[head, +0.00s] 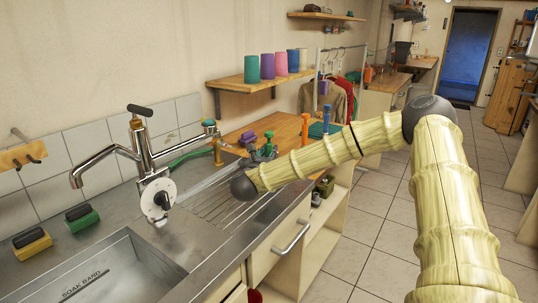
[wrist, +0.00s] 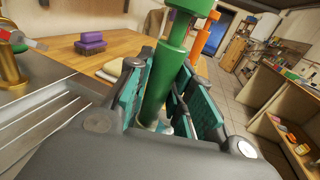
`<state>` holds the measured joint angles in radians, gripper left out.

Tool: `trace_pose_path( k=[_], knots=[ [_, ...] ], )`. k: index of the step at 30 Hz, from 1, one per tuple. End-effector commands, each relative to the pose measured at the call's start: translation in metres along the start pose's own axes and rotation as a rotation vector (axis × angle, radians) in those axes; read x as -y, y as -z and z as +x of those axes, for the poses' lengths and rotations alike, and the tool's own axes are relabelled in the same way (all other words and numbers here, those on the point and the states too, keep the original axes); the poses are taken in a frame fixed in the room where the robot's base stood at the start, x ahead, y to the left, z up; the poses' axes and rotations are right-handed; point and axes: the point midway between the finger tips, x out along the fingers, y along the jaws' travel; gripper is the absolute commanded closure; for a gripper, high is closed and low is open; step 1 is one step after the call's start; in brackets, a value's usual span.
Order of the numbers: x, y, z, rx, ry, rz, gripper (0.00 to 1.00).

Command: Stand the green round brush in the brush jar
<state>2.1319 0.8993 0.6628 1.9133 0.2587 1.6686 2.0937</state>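The green round brush (wrist: 163,85) is in the wrist view, its thick green handle close to upright with a slight lean. Its green top (head: 268,135) shows just above my gripper in the head view. My gripper (wrist: 168,80) has its two teal-padded fingers on either side of the handle and appears closed on it. Something whitish lies low behind the handle; I cannot tell whether it is the bristles. An orange-handled brush (head: 304,128) and a blue-handled one (head: 326,118) stand farther along the counter. I cannot make out the brush jar.
A steel sink (head: 100,275) with a tall tap (head: 145,150) and a ribbed drainboard (head: 225,203) lies left of my gripper. A purple sponge (wrist: 90,43) and a pale cloth (wrist: 112,70) lie on the wooden counter (wrist: 125,43). A shelf (head: 262,82) with cups hangs above.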

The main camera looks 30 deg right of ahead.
Motion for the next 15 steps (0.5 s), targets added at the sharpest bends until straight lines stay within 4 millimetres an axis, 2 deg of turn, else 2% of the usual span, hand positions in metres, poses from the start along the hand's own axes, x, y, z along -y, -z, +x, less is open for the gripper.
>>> trace_pose_path(
  k=[1,3,15],
  knots=[
    [0.0,-0.0001,0.0,0.0,0.0,0.0,0.65],
    [0.0,-0.0001,0.0,0.0,0.0,0.0,0.54],
    [-0.0002,0.0002,-0.0047,0.0,0.0,0.0,0.54]
  ],
)
